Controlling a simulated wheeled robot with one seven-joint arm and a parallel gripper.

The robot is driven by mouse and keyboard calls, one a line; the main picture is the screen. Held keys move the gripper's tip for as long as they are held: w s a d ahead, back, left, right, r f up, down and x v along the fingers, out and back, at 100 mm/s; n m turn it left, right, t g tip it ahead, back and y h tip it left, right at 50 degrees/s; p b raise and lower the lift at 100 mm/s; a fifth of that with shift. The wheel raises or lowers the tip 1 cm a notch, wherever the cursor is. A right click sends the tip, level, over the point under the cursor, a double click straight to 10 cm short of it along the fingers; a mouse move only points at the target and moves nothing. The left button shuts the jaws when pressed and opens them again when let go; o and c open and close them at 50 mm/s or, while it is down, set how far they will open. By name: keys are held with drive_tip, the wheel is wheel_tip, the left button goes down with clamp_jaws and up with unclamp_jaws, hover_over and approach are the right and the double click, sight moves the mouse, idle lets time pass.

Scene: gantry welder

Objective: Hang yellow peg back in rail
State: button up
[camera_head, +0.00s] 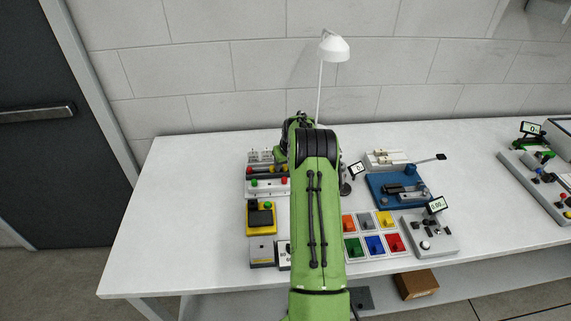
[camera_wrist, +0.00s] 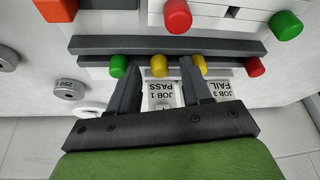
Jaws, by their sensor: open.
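In the wrist view a dark grey rail (camera_wrist: 230,46) runs across the picture, with a row of round-headed pegs along its lower side. They are a green peg (camera_wrist: 118,66), an orange-yellow peg (camera_wrist: 159,66), a yellow peg (camera_wrist: 199,65) and a red peg (camera_wrist: 254,67). My gripper (camera_wrist: 161,70) is open, its fingers pointing at the row. The orange-yellow peg shows between the fingertips; the yellow peg shows at the right fingertip, partly covered by it. I cannot tell whether either finger touches a peg.
A white box with red and green buttons (camera_head: 268,187) stands in front of the rail. Colored bins (camera_head: 375,244) and a blue fixture (camera_head: 385,195) stand right. The table's left side is clear.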

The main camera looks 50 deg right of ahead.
drive_tip(key=p+v, duration=0.1)
drive_tip(key=v, duration=1.4)
drive_tip(key=shift+r, duration=0.35)
drive_tip(key=shift+s, duration=0.1)
